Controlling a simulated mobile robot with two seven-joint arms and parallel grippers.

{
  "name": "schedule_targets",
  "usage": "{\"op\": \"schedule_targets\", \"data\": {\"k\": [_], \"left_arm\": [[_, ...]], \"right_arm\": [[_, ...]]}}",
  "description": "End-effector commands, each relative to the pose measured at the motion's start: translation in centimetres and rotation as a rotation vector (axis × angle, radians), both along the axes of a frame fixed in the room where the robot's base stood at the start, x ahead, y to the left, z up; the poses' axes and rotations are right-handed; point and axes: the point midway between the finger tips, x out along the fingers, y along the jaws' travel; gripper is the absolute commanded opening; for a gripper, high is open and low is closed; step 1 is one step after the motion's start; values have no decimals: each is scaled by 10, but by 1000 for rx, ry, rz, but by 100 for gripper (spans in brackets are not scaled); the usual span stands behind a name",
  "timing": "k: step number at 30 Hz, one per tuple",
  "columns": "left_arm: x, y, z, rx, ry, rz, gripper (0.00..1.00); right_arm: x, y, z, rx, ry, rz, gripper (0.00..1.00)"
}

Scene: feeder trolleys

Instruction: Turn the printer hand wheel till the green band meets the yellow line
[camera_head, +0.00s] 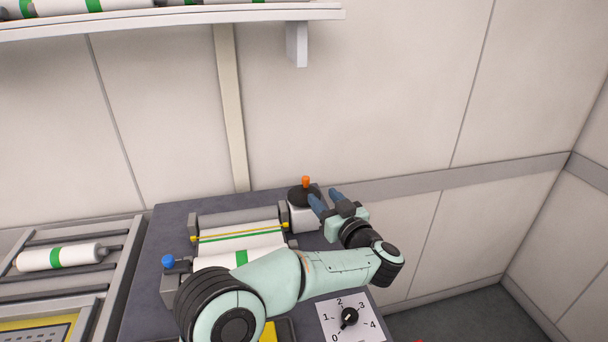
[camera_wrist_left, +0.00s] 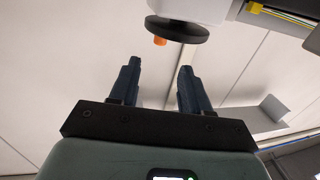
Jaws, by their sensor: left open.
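The printer hand wheel (camera_head: 303,197) is a black disc with an upright orange knob (camera_head: 305,182), on a pale housing at the printer's right end. In the left wrist view the wheel (camera_wrist_left: 180,30) and knob (camera_wrist_left: 159,41) show beyond the fingertips. My left gripper (camera_head: 324,195) is open and empty, close to the right of the wheel. It appears apart from the knob; its two fingers also show in the wrist view (camera_wrist_left: 160,66). A thin green band (camera_head: 238,238) runs along the printer drum, close to the yellow line (camera_head: 240,231). My right gripper is not in view.
A blue knob (camera_head: 168,261) is at the left. A dial (camera_head: 349,316) numbered 0 to 4 is at the front right. A shelf (camera_head: 170,20) hangs above.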

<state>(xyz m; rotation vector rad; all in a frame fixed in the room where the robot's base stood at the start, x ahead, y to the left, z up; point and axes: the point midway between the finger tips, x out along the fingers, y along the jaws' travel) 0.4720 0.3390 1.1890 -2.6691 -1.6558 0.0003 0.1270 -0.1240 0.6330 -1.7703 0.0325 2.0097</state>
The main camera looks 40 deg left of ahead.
Motion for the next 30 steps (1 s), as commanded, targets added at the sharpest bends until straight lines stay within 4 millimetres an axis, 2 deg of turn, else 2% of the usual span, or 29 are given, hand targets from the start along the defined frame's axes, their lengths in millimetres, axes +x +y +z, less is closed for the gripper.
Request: {"op": "schedule_targets", "data": {"k": [1, 9, 15, 21, 28, 29, 30], "left_arm": [[5, 11, 3, 1, -2, 5, 47], [31, 63, 4, 0, -2, 4, 47], [44, 88, 3, 0, -4, 2, 47], [48, 97, 2, 0, -2, 1, 47], [48, 98, 1, 0, -2, 0, 47], [48, 98, 1, 0, -2, 0, 44], [48, 98, 1, 0, -2, 0, 31]], "right_arm": [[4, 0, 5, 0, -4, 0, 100], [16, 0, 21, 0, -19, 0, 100], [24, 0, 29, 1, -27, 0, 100], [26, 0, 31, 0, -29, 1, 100], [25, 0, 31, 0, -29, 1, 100], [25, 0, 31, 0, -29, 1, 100], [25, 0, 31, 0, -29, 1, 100]]}}
